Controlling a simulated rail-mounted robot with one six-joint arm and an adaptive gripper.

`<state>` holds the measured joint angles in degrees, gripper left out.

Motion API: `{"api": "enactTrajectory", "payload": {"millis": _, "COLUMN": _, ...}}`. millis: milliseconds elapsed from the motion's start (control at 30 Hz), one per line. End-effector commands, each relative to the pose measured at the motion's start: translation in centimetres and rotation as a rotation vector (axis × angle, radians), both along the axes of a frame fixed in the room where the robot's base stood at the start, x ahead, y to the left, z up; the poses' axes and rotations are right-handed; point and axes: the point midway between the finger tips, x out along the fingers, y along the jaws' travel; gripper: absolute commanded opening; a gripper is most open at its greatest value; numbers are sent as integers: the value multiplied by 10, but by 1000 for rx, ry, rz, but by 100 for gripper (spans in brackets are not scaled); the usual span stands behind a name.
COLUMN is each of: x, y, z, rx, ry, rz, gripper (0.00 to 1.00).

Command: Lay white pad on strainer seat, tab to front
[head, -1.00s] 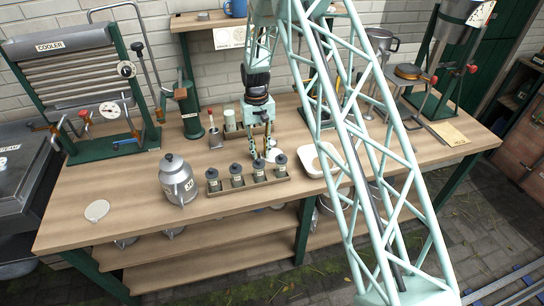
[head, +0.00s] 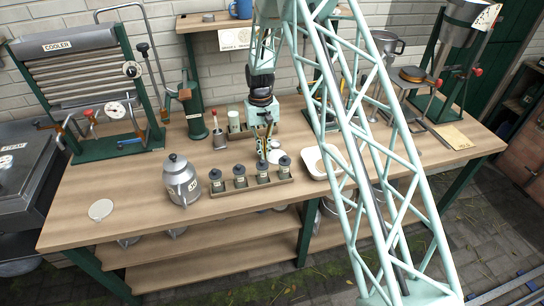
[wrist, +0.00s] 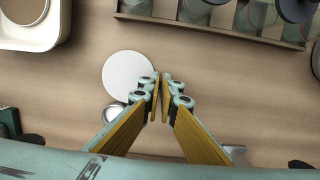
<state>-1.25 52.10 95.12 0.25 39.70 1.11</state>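A round white disc, apparently the pad (wrist: 128,75), lies flat beside my fingertips in the wrist view. In the head view it shows as a pale patch (head: 276,156) just right of my gripper (head: 265,150). In the wrist view my gripper (wrist: 160,76) has its fingertips almost together, at the disc's right edge. The left finger overlaps that edge. Nothing is clearly visible between the tips, and no tab can be made out. Another pale round disc (head: 101,210) lies at the table's left front. I cannot identify the strainer seat for sure; a metal funnel vessel (head: 386,44) stands at the back right.
A rack of grey-capped jars (head: 251,184) stands just in front of my gripper. A white tray (head: 316,165) is to its right. A metal can (head: 180,182) stands to the left. The left front is mostly clear.

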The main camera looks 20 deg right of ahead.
Motion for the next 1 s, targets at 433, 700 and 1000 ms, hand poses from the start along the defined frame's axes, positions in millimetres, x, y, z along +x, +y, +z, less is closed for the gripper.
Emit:
{"api": "enactTrajectory", "payload": {"millis": 433, "x": 1, "y": 0, "z": 22, "rx": 0, "ry": -2, "rz": 0, "gripper": 0}}
{"api": "enactTrajectory", "payload": {"millis": 700, "x": 1, "y": 0, "z": 56, "rx": 0, "ry": -2, "rz": 0, "gripper": 0}}
{"api": "enactTrajectory", "payload": {"millis": 1000, "x": 0, "y": 0, "z": 90, "rx": 0, "ry": -1, "rz": 0, "gripper": 0}}
